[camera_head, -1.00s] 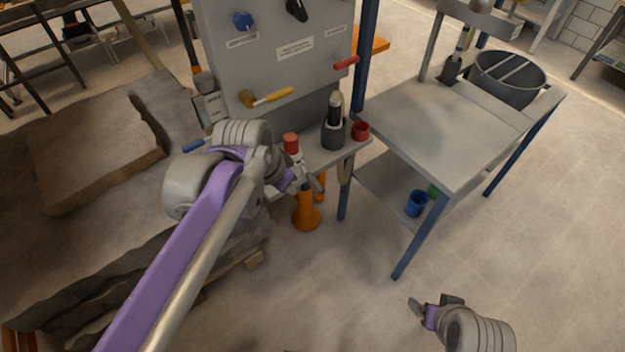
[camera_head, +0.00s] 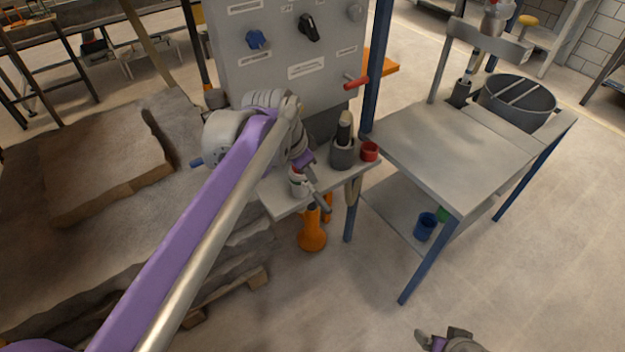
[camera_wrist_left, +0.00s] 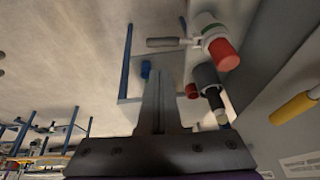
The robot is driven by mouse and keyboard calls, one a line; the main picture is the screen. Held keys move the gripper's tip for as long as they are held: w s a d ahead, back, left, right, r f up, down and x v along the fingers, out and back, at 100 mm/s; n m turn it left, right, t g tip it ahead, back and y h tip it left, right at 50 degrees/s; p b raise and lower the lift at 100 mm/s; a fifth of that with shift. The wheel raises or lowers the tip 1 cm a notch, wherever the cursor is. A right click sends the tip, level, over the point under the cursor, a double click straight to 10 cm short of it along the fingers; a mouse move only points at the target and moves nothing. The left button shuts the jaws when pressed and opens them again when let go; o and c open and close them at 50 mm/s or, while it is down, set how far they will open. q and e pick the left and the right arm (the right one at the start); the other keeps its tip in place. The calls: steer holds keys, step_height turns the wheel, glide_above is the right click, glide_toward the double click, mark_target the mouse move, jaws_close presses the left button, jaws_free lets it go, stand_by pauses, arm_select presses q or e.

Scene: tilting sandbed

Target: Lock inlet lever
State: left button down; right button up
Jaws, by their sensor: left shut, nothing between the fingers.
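A grey panel (camera_head: 290,70) carries a red-handled lever (camera_head: 356,82) at its right. A yellow-handled lever (camera_wrist_left: 293,108) shows at the right of the left wrist view; in the head view my left arm hides it. My left gripper (camera_head: 310,168) is in front of the panel, over the small shelf, with its fingers (camera_wrist_left: 160,100) shut and empty. A white fitting with a red cap (camera_wrist_left: 224,53) and a grey handle (camera_wrist_left: 165,42) is beyond the fingers; its white part (camera_head: 298,184) shows below my gripper. I cannot tell which is the inlet lever. My right gripper (camera_head: 432,340) is partly cut off.
The small shelf (camera_head: 285,205) holds a dark cup (camera_head: 343,154) and a red cup (camera_head: 369,151). A grey table (camera_head: 440,150) stands to the right. The sandbed (camera_head: 80,240) is at the left. The front right floor is clear.

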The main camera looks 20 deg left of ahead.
mark_target(322, 205)
arm_select(q)
steer(key=x, duration=0.8)
steer(key=b+x, duration=0.1)
steer(key=x, duration=0.3)
steer(key=shift+s+a+f, duration=0.2)
steer(key=shift+a, duration=0.15)
steer(key=shift+s+d+f+t+y, duration=0.15)
steer(key=shift+f+t+y, duration=0.15)
steer(key=shift+f+y, duration=0.15)
steer(key=shift+s+d+f+m+t+y+b, duration=0.15)
steer(key=shift+f+m+t+y+b, duration=0.25)
steer(key=shift+f+t+y+b, duration=0.4)
steer(key=shift+w+a+f+m+t+y+b, duration=0.1)
steer(key=shift+w+a+f+t+y+b, duration=0.2)
steer(key=shift+f+y+b, duration=0.4)
steer(key=shift+w+a+f+m+t+y+b, duration=0.1)
steer(key=shift+f+t+y+b, duration=0.3)
steer(key=shift+f, duration=0.6)
steer(key=shift+w+a+f+m+t+y+b, duration=0.15)
steer(key=shift+f+t+y+b, duration=0.25)
steer(key=shift+f+b, duration=0.4)
steer(key=shift+a+f, duration=0.1)
steer(key=shift+f, duration=0.05)
